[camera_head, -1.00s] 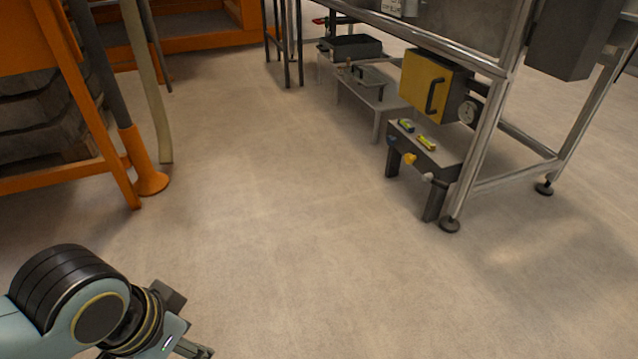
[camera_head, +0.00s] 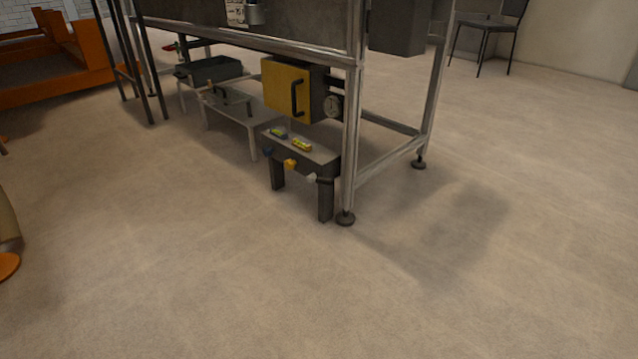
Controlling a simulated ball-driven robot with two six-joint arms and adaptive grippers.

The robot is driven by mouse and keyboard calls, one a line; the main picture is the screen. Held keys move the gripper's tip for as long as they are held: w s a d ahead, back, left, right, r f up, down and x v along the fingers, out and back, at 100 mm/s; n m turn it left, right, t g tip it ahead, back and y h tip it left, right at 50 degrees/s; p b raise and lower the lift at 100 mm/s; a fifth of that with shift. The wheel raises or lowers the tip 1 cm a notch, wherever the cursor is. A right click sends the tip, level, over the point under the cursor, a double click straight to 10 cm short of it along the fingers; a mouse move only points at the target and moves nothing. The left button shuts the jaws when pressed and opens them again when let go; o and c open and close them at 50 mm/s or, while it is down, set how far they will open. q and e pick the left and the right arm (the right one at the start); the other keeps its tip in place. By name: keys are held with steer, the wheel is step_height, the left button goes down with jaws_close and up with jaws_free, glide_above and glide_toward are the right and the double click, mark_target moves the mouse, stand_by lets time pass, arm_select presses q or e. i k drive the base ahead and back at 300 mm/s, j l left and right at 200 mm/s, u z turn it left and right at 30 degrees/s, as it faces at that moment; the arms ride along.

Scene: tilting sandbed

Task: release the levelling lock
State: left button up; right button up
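A metal-framed unit (camera_head: 352,130), which I take for the sandbed's stand, stands in the upper middle. Under it hangs a yellow box (camera_head: 280,88) with a black handle (camera_head: 296,98) and a round dial (camera_head: 334,105) at its right. Below is a low dark stand (camera_head: 318,158) with small yellow and blue pieces on top and blue, yellow (camera_head: 290,164) and white knobs on its front. A small red part (camera_head: 170,47) shows farther back on the left. I cannot tell which part is the levelling lock. Neither gripper is in view.
A low grey table (camera_head: 243,117) and a dark tray (camera_head: 212,70) stand left of the yellow box. Orange framework (camera_head: 90,70) is at the upper left. A chair (camera_head: 488,35) is at the upper right. The floor in front is clear.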

mark_target(320, 180)
steer(key=i+l+u, duration=0.1)
steer(key=i, duration=0.4)
steer(key=i+l+u, duration=0.1)
steer(key=i, duration=0.45)
steer(key=l, duration=0.1)
